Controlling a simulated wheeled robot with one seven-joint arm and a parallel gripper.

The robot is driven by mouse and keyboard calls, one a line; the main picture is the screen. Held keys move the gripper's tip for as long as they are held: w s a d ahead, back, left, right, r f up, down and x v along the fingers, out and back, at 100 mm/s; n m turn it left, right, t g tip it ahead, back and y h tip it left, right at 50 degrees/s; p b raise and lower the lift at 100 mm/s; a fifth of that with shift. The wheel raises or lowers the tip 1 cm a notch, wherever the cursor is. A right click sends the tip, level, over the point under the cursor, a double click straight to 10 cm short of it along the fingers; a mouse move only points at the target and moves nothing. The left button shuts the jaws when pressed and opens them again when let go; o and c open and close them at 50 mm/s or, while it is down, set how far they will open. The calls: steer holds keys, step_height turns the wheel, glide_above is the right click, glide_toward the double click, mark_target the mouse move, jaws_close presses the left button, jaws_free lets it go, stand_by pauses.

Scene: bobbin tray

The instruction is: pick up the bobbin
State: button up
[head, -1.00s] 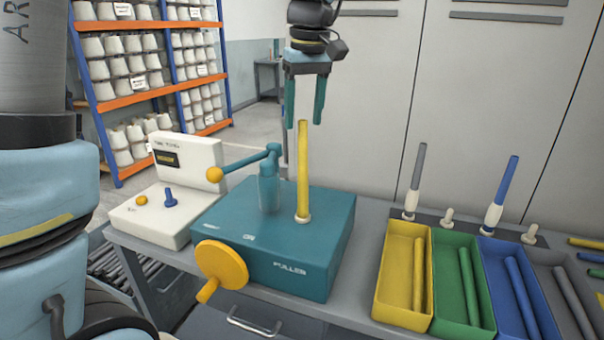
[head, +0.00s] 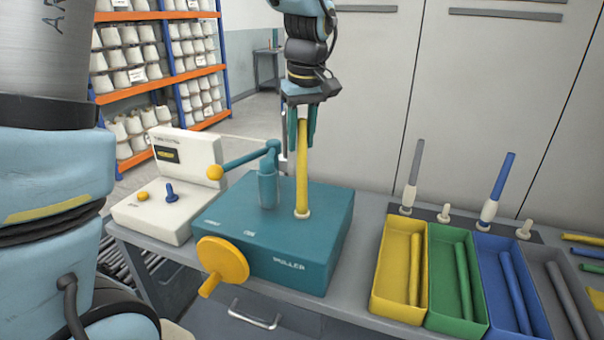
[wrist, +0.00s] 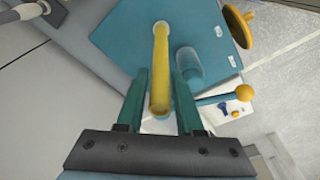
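The bobbin, a tall thin yellow tube (head: 302,180), stands upright on a pale peg base on top of the teal machine (head: 270,265). It also shows in the wrist view (wrist: 160,65), running up between the fingers. My gripper (head: 302,145) points down over the bobbin's upper end, with one teal finger on each side. In the wrist view my gripper (wrist: 161,72) shows narrow gaps between the fingers and the tube, so it looks open and not gripping. The tube's very top is partly hidden by the fingers in the head view.
A teal lever arm with an orange knob (head: 215,172) stands left of the bobbin. A yellow handwheel (head: 222,260) is on the machine's front. Coloured trays, including a yellow one (head: 376,285), and upright spindles stand to the right. A white control box (head: 150,215) is at left.

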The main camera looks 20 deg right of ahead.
jaws_close()
stand_by(1.0)
